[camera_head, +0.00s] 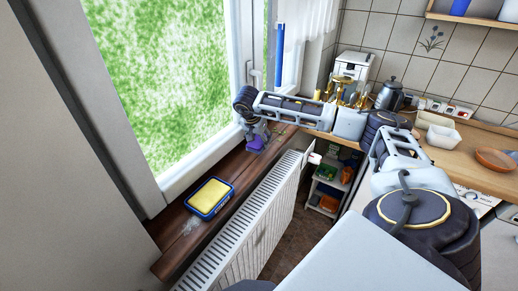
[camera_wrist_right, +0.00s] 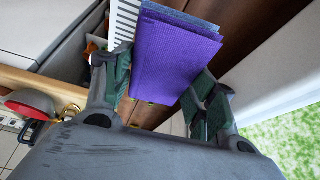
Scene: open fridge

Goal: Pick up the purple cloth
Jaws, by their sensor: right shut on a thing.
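The purple cloth (camera_wrist_right: 178,52) is a folded, flat stack with a blue-grey layer at its far edge in the right wrist view. It sits between the two fingers of my right gripper (camera_wrist_right: 163,68), which is shut on it. In the head view, my right gripper (camera_head: 257,133) points down over the far part of the brown window sill (camera_head: 184,222), with a small piece of the purple cloth (camera_head: 256,145) showing below it. I cannot tell whether the cloth touches the sill. My left gripper is not in view.
A yellow sponge in a blue tray (camera_head: 210,197) lies on the near part of the sill. A white radiator (camera_head: 245,225) runs along below the sill. The window (camera_head: 165,75) stands close behind. A wooden counter (camera_head: 455,160) with kitchen items is at the right.

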